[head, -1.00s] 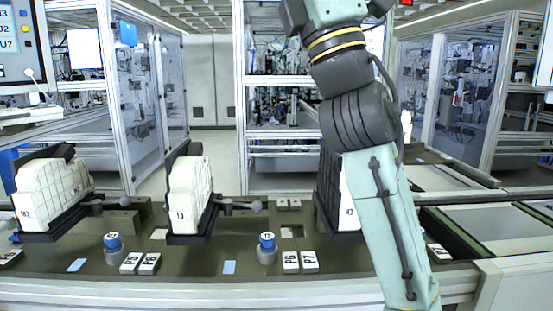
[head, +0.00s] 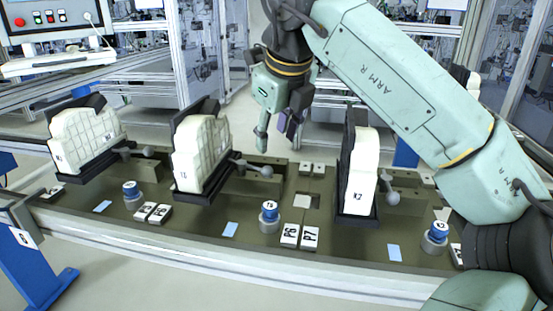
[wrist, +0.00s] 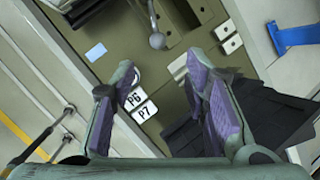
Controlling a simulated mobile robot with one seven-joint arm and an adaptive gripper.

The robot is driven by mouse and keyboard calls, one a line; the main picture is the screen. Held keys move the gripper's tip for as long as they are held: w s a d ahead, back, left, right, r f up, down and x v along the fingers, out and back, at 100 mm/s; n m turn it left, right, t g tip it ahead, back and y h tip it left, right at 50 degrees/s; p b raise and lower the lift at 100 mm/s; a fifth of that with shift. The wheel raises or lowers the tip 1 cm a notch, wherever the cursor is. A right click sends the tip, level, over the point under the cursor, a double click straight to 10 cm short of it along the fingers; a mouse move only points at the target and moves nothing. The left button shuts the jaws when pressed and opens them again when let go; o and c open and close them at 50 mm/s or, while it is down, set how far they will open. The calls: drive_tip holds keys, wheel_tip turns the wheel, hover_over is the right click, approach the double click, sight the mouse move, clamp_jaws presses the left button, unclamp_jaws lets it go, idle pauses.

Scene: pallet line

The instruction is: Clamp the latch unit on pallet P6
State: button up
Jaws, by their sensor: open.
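The P6 label plate (head: 289,235) lies on the green-brown line bed beside the P7 plate (head: 309,238). Left of them a white block (head: 198,155) stands in a black holder, with a lever ending in a grey ball knob (head: 267,171). I cannot tell for certain which unit belongs to P6. My gripper (head: 275,134) is open and empty, hanging above and behind that knob. In the wrist view its purple-padded fingers (wrist: 162,75) are spread; the P6 plate (wrist: 131,99) and a ball knob (wrist: 157,41) show below and beyond them, not touched.
The K2 block (head: 360,165) stands in a black holder to the right, with its own ball lever (head: 391,198). Another block (head: 85,138) stands at the left. A blue-capped post (head: 269,211) rises left of the P6 plate. Several machine frames stand behind.

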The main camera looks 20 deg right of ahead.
sight(267, 168)
drive_tip(key=b+x, duration=0.4)
drive_tip(key=x, duration=0.5)
drive_tip(key=shift+a+b, duration=0.2)
drive_tip(key=shift+b, duration=0.15)
drive_tip(key=shift+b+x, duration=0.3)
drive_tip(key=shift+x, duration=0.5)
clamp_jaws()
